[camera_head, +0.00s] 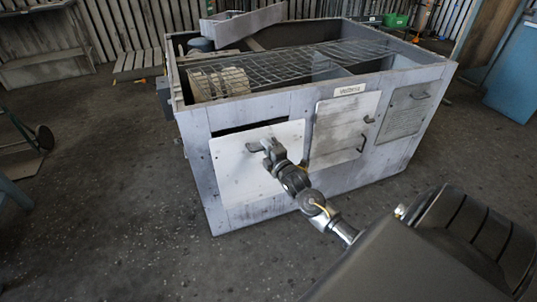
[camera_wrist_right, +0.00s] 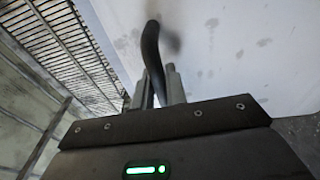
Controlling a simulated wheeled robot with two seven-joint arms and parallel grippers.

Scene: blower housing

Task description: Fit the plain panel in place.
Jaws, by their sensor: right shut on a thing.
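The plain panel (camera_head: 240,173) is a pale, flat sheet at the left part of the housing's front (camera_head: 206,195). A dark strip of opening (camera_head: 250,126) shows above its top edge. The panel looks slightly askew; whether it touches the housing I cannot tell. My right gripper (camera_head: 268,149) is shut on the panel's dark handle (camera_head: 254,147). In the right wrist view the curved black handle (camera_wrist_right: 152,60) stands between the fingers (camera_wrist_right: 157,88), with the pale panel face (camera_wrist_right: 235,55) beside it. My left gripper is not in view.
A middle panel (camera_head: 340,125) with handles and a louvred panel (camera_head: 403,110) sit to the right on the front. The floor in front (camera_head: 130,220) is clear.

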